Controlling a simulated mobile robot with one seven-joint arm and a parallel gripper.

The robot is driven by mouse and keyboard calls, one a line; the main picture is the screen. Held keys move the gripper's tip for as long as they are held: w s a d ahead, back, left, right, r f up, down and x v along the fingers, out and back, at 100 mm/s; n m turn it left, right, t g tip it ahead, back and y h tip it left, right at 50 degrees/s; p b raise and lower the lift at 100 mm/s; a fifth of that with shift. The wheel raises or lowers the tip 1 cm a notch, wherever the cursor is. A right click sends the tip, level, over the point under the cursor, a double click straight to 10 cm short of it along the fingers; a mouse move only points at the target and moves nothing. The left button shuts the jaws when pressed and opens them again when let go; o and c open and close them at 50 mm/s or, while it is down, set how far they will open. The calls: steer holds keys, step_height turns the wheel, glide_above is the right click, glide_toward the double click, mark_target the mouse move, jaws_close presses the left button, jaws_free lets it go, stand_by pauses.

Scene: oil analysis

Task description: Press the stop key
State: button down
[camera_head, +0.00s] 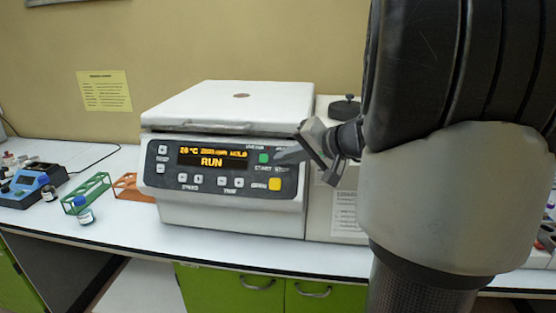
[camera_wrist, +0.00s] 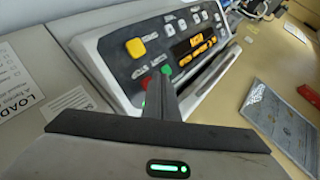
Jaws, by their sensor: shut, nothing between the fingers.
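The white centrifuge (camera_head: 230,125) stands on the bench with its lid down, and its lit display (camera_head: 212,157) reads RUN. In the wrist view, the red stop key (camera_wrist: 146,82) is on the dark control panel (camera_wrist: 118,60), beside the green start key (camera_wrist: 166,70).
A yellow key (camera_head: 275,184) sits below the start key. Left of the centrifuge are a green rack (camera_head: 88,192), an orange rack (camera_head: 128,187) and a small bottle (camera_head: 84,213). A black knob (camera_head: 345,107) is at right. The bench front (camera_head: 180,246) is clear.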

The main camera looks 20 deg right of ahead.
steer(key=shift+f, duration=0.1)
steer(key=shift+w+d+f+b, duration=0.2)
steer(key=shift+w+b, duration=0.15)
steer(key=shift+b, duration=0.3)
steer(key=shift+w+d+f+b, duration=0.15)
steer(key=shift+w+d+b, duration=0.1)
steer(key=shift+b, duration=0.15)
stand_by(0.4)
steer(key=shift+a, duration=0.1)
steer(key=shift+s+a+r, duration=0.35)
steer(key=shift+s+r, duration=0.05)
steer(key=shift+s, duration=0.15)
steer(key=shift+s+r, duration=0.1)
steer(key=s+a+r, duration=0.2)
steer(key=s, duration=0.1)
steer(key=shift+s+a+r, duration=0.15)
steer(key=shift+r, duration=0.1)
stand_by(0.5)
stand_by(0.4)
